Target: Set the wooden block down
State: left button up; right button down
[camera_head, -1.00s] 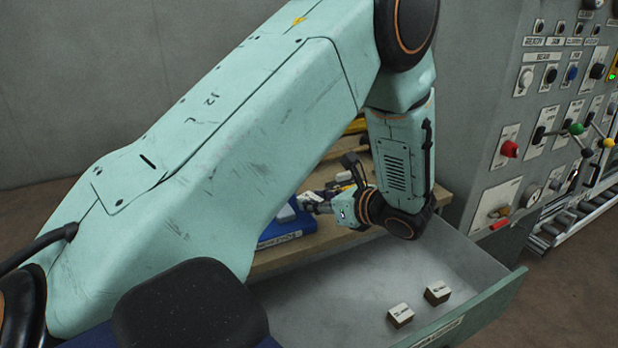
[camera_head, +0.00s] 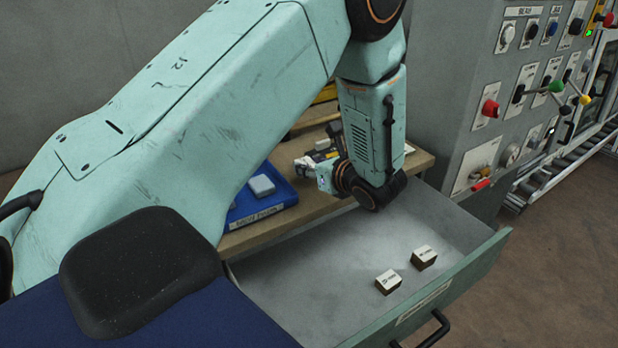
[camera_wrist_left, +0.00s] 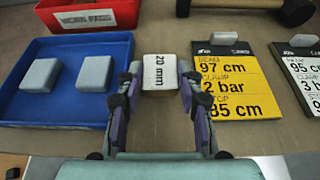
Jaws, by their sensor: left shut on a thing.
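My left gripper (camera_wrist_left: 160,92) is shut on a block (camera_wrist_left: 160,70) whose white top reads "20 mm"; the fingers lie along its two sides. In the wrist view the block is between the blue tray (camera_wrist_left: 67,124) and a yellow card (camera_wrist_left: 236,85). I cannot tell whether its underside touches the bench. In the head view my left gripper (camera_head: 306,166) is small, over the wooden bench (camera_head: 268,231) right of the blue tray (camera_head: 272,207); the block is not clear there. My right gripper is not in view.
Two white-topped brown blocks (camera_head: 388,281) (camera_head: 424,257) lie in the open grey drawer (camera_head: 310,290) in front of the bench. The blue tray holds two grey pads (camera_wrist_left: 94,73). A red "WORN PADS" tray (camera_wrist_left: 122,12) and a hammer head (camera_wrist_left: 297,10) lie behind. A control panel (camera_head: 520,90) stands right.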

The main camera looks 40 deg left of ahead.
aim_at(310, 188)
pick_arm(q)
jog(key=f, duration=0.3)
jog(key=shift+s+a+f+b, duration=0.2)
jog(key=shift+s+a+b, duration=0.1)
jog(key=shift+a, duration=0.1)
jog(key=shift+w+f, duration=0.1)
jog(key=shift+f, duration=0.15)
jog(key=shift+w+d, duration=0.2)
jog(key=shift+d, duration=0.05)
jog(key=shift+s+a+f, duration=0.1)
jog(key=shift+s, duration=0.05)
jog(key=o, duration=0.7)
jog(key=shift+s, duration=0.1)
jog(key=shift+o, duration=0.8)
jog(key=shift+a, duration=0.1)
jog(key=shift+w, duration=0.2)
